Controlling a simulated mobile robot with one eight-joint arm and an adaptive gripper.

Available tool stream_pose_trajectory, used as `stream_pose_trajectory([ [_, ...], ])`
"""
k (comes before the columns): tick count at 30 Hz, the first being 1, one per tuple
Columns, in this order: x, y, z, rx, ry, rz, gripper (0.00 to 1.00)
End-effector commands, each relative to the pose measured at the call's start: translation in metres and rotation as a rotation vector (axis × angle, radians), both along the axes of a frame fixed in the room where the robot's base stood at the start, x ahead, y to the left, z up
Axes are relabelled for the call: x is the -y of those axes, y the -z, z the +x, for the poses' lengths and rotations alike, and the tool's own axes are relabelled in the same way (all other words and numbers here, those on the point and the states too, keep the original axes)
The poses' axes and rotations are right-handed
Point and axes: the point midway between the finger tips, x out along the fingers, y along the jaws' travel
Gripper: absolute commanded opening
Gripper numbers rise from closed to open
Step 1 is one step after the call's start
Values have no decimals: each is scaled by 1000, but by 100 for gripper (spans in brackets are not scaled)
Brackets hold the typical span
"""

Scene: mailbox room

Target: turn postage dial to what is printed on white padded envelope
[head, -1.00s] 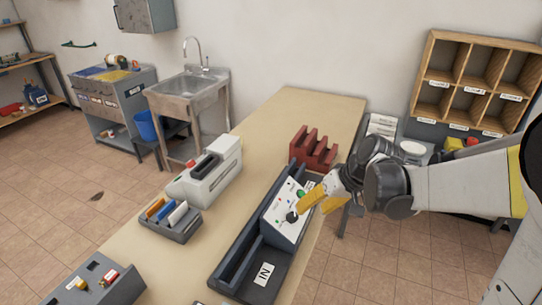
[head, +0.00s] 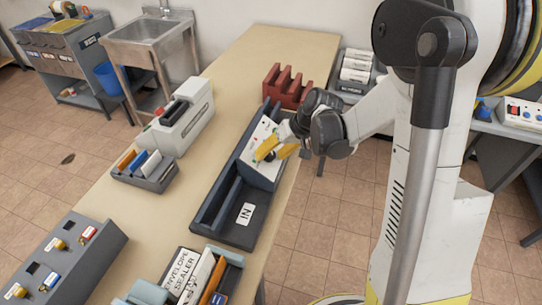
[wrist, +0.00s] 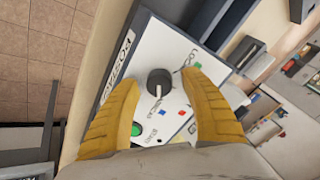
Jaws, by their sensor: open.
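The postage dial is a dark round knob (wrist: 159,80) with a pale pointer, on a white panel (wrist: 150,52) with small coloured marks and a green button (wrist: 137,129). The panel belongs to a box in a dark tray (head: 215,210) marked "IN" on the table. My gripper (wrist: 162,82) has its yellow fingers open, one on each side of the knob, with gaps between fingers and knob. In the head view my gripper (head: 268,153) is at the panel and hides part of it. I cannot make out a white padded envelope.
A red slotted rack (head: 287,87) stands behind the tray. A pale machine (head: 185,118) and a grey holder with coloured cards (head: 145,172) are to the left. A box labelled "ENVELOPE SEALER" (head: 180,273) is in front. Bare tabletop (head: 250,50) lies at the back.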

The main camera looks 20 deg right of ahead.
Motion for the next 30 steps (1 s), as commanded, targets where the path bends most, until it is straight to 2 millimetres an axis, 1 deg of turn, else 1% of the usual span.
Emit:
stream_pose_trajectory([
  [6,0,0,0,0,0,0,53],
  [7,0,0,0,0,0,0,48],
  [8,0,0,0,0,0,0,39],
  [9,0,0,0,0,0,-1,27],
  [12,0,0,0,0,0,0,0],
  [23,0,0,0,9,-15,-6,0],
  [30,0,0,0,58,-101,-40,0],
])
